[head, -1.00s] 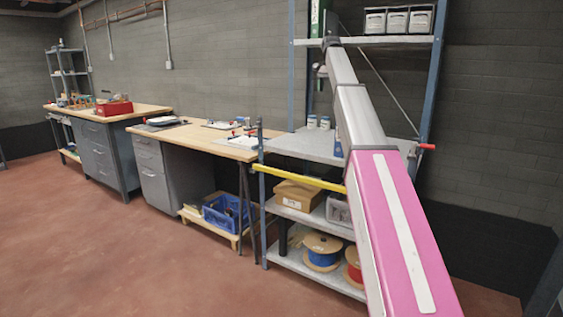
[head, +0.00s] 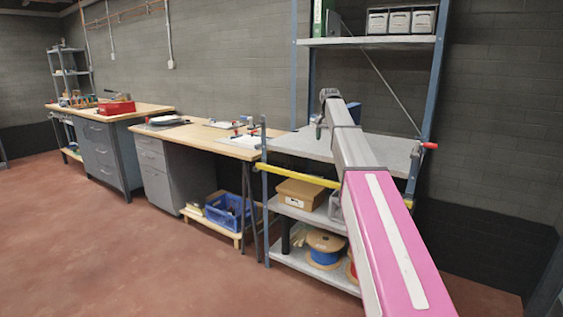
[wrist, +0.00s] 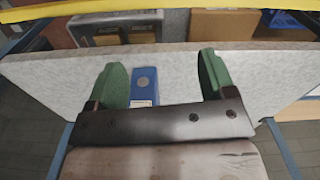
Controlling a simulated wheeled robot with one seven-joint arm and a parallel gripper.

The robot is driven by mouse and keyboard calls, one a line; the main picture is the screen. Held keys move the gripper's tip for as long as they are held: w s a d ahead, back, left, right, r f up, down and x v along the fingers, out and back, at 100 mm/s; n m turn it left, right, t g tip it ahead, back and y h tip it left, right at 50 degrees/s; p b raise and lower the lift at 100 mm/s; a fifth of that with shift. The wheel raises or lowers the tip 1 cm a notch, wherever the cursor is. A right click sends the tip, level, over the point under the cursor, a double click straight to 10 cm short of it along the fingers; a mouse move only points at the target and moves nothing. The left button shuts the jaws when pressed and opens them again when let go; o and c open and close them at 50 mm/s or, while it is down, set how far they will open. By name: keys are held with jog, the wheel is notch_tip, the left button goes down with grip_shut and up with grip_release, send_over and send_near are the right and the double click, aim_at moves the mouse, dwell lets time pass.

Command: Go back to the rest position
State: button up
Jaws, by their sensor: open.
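My arm (head: 385,225) reaches out over the shelf rack at the right of the head view. My gripper (head: 321,125) is at its far end, low over the grey middle shelf (head: 300,146). In the wrist view my gripper (wrist: 163,70) shows two green fingers spread wide apart with nothing held. A small blue box (wrist: 144,86) shows between the fingers, closer to the left one, with a clear gap to the right one. In the head view a blue item (head: 355,112) shows just behind my arm. The arm hides part of the shelf.
A yellow bar (head: 298,176) crosses the rack front, below the middle shelf. An upper shelf (head: 370,42) holds bins and a green binder. A cardboard box (head: 300,194) and cable spools (head: 324,249) sit below. Workbenches stand to the left; the red floor (head: 110,250) is clear.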

jog(key=s+f+n, duration=0.1)
jog(key=s+f, duration=0.7)
jog(key=f, duration=0.3)
jog(key=s+a+f+n, duration=0.1)
jog(key=s+f, duration=0.8)
jog(key=f, duration=0.2)
jog(key=s+f+n, duration=0.1)
jog(key=s+f, duration=0.7)
jog(key=f, duration=0.4)
jog(key=s+f+n, duration=0.2)
jog(key=s+f, duration=0.5)
jog(key=s, duration=0.6)
jog(key=shift+s+a+f, duration=0.2)
jog(key=shift+f, duration=0.2)
